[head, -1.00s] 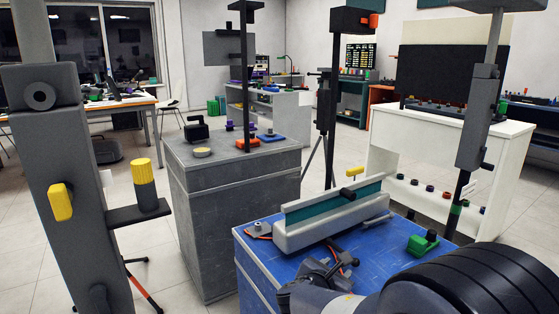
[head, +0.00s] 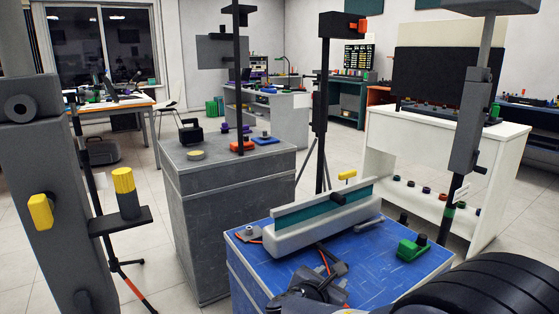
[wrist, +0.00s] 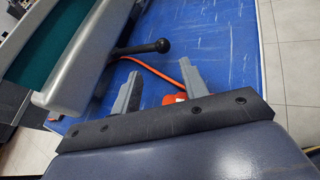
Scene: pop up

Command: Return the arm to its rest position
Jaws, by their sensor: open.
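My gripper (head: 322,277) is low in the head view, over the front of the blue-topped bench (head: 376,272). In the wrist view its two grey fingers (wrist: 162,90) stand apart with nothing held between them. An orange cable and a red-orange part (wrist: 174,98) show behind and between the fingers. My gripper is in front of the grey rail fixture with a teal strip (head: 325,218), which lies across the bench. A black-knobbed lever (wrist: 161,46) sticks out from the fixture in the wrist view.
A green block (head: 412,248) sits at the bench's right side. A dark post (head: 322,110) rises behind the rail. A grey cabinet (head: 215,225) with small parts stands left of the bench.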

